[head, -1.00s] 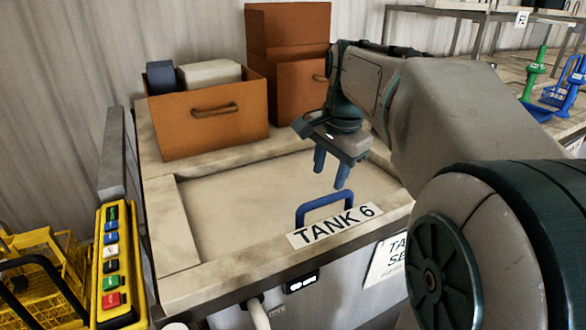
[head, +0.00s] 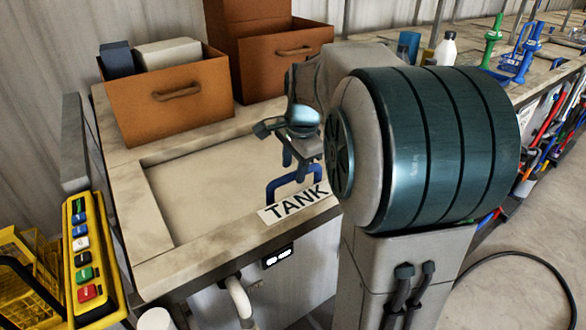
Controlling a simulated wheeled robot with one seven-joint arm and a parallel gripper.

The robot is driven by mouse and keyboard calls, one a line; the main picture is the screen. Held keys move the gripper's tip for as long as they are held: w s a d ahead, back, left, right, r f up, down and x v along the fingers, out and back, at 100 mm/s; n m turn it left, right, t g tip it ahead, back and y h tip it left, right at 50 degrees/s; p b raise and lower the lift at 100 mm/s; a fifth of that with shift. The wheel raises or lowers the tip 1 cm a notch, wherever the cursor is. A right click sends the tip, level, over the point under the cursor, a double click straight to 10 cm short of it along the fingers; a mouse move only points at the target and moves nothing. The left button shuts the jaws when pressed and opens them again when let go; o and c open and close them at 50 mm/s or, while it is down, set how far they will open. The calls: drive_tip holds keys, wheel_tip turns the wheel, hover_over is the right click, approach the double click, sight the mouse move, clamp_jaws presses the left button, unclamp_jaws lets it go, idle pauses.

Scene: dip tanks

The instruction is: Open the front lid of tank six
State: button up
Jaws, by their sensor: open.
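The front lid (head: 205,185) of tank six is a flat beige panel, closed flush in the tank top. Its blue U-shaped handle (head: 279,181) stands at the lid's front edge, partly hidden by my gripper and arm. The label (head: 290,203) in front of it reads "TANK", its number hidden behind my arm. My gripper (head: 294,170) has blue fingers pointing down, open, just over or beside the handle. I cannot tell whether the fingers touch it.
Two brown drawer-like boxes (head: 170,110) stand on the back of the tank top. A yellow button pendant (head: 84,250) and yellow basket (head: 25,265) are at the left. A bench with bottles (head: 445,50) and blue and green tools is at the right. Open floor lies at lower right.

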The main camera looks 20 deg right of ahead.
drive_tip(key=shift+w+f, duration=0.15)
drive_tip(key=shift+f, duration=0.6)
